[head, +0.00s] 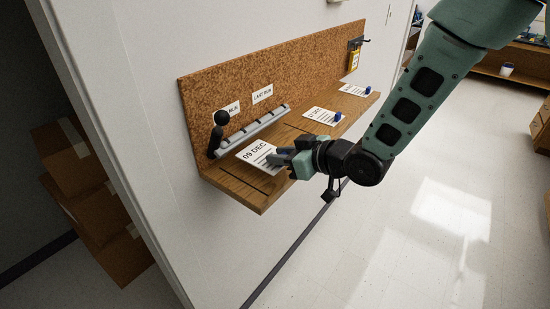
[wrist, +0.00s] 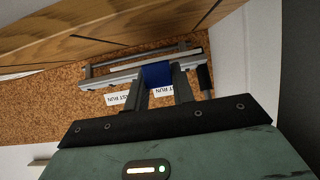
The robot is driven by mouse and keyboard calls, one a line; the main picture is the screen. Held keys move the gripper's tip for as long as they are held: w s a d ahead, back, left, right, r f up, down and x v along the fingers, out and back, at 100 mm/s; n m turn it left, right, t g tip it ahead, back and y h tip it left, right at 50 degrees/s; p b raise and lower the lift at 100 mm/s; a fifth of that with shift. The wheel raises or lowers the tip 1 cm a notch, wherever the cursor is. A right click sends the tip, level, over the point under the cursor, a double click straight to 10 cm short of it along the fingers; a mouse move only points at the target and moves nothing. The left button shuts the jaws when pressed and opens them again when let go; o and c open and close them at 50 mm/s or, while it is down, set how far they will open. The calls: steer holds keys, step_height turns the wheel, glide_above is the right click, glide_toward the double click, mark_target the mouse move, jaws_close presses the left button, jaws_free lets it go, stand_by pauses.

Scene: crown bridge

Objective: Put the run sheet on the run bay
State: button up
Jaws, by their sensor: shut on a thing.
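A white sheet marked 09 DEC (head: 258,157) is at the near left part of the wooden shelf (head: 258,199); I cannot tell whether it touches the wood. My gripper (head: 287,157) is at its right edge, shut on a blue grip piece. This blue piece (wrist: 157,75) shows between the fingers (wrist: 160,88) in the wrist view. A grey rail (head: 250,131) runs along the back of the shelf below two labels. One label reads LAST RUN (head: 263,94); the other (head: 229,108) is partly hidden. Which part is the run bay is not clear.
A black ball-topped post (head: 221,118) stands at the rail's left end. Two more sheets with blue pieces lie farther along the shelf, one in the middle (head: 320,115) and one farther right (head: 352,90).

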mark_target(265, 152)
steer(key=shift+w+a, duration=0.4)
steer(key=shift+a, duration=0.15)
steer(key=shift+w+a+f+p, duration=0.1)
steer(key=shift+a+f+p, duration=0.05)
steer(key=shift+f+p, duration=0.4)
steer(key=shift+w+a+f+p, duration=0.1)
steer(key=shift+f+p, duration=0.3)
steer(key=shift+f, duration=0.85)
steer(key=shift+f, duration=0.15)
steer(key=o, duration=1)
steer(key=shift+c, duration=0.2)
